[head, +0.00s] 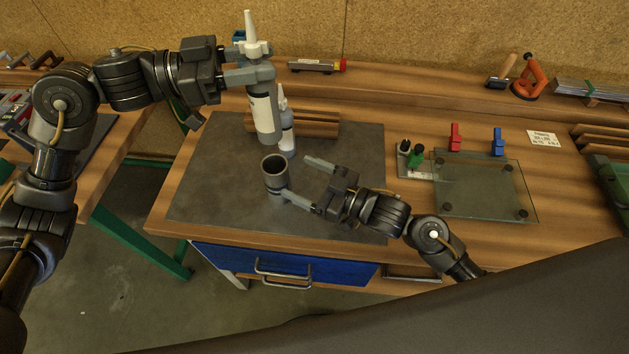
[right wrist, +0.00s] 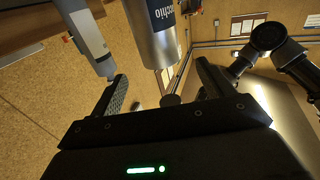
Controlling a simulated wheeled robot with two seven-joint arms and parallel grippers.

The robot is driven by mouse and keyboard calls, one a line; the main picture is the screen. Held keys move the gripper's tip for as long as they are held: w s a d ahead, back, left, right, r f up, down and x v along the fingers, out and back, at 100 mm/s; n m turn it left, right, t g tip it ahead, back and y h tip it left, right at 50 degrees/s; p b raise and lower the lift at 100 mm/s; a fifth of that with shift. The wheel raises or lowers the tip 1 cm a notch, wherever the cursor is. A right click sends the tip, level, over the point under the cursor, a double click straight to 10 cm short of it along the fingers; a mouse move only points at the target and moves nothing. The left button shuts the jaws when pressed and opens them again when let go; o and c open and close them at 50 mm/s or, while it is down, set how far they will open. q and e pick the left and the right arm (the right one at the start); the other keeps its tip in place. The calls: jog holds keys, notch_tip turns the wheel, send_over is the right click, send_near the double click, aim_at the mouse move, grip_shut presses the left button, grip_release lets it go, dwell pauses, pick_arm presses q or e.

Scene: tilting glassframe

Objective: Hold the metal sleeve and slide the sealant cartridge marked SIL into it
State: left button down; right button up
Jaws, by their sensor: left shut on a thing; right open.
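The dark grey metal sleeve (head: 275,172) is upright, open end up, in front of the cartridge. My right gripper (head: 299,180) is open beside the sleeve; its nearer fingertip is close to the sleeve's lower part, contact unclear.
The dark mat (head: 210,185) is clear at left. A glass plate (head: 483,190) with red (head: 455,138) and blue (head: 498,141) clamps lies at right.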

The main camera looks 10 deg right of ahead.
aim_at(261, 102)
pick_arm(q)
jog(key=shift+a, duration=0.1)
pick_arm(e)
jog(key=x, duration=0.9)
jog(key=shift+w+a, duration=0.15)
jog(key=shift+a, duration=0.15)
jog(key=c, duration=1.1)
pick_arm(q)
jog(key=shift+m+g, duration=0.3)
jog(key=shift+g, duration=0.1)
jog(key=shift+f, duration=3.9)
